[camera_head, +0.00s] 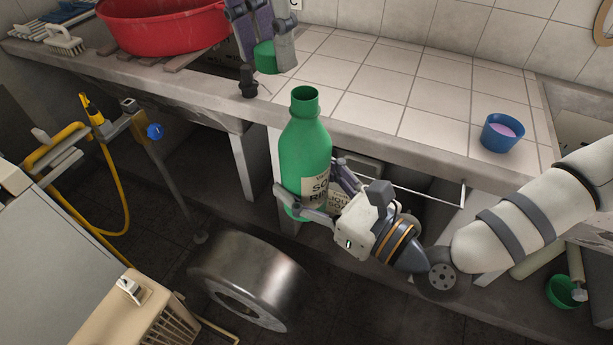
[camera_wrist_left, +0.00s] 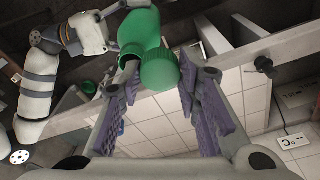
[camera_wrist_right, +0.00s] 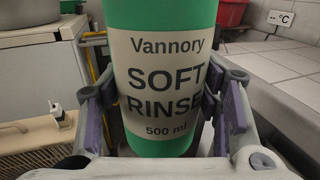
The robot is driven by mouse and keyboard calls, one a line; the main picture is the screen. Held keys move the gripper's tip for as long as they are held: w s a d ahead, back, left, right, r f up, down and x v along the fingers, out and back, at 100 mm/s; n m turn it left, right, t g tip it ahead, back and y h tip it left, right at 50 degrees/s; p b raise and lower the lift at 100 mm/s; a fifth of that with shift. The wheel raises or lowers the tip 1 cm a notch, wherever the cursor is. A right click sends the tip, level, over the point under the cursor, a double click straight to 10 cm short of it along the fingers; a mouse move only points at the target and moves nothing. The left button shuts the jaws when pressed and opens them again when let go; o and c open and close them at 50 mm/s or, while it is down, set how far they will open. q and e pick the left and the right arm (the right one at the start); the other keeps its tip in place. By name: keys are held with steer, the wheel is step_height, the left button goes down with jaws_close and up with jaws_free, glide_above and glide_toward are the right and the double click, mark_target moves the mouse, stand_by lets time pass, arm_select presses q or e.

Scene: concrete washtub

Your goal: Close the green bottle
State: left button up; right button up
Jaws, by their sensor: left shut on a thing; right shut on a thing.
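The green bottle (camera_head: 305,153) stands upright and uncapped in front of the counter edge, its open neck facing up. My right gripper (camera_head: 312,197) is shut around its lower body. The label reading "Soft Rinse" (camera_wrist_right: 165,80) fills the right wrist view between the purple finger pads. My left gripper (camera_head: 264,50) points down and is shut on the green cap (camera_head: 265,58), above and left of the bottle's neck, apart from it. In the left wrist view the cap (camera_wrist_left: 160,71) sits between the fingertips, with the bottle (camera_wrist_left: 140,28) just behind it.
A red basin (camera_head: 165,27) stands on slats at the counter's left, near a brush (camera_head: 64,41). A dark tap (camera_head: 248,82) is close to the left gripper. A blue cup (camera_head: 502,133) stands on the right tiles. The middle tiles (camera_head: 400,90) are clear.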

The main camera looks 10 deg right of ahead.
mark_target(306, 93)
arm_select(q)
steer(key=shift+n, duration=0.4)
steer(key=s+d+r, duration=0.2)
steer(key=d+r, duration=0.1)
steer(key=shift+d, duration=0.2)
steer(key=shift+f, duration=2.05)
steer(key=shift+f, duration=0.85)
steer(key=shift+f, duration=0.55)
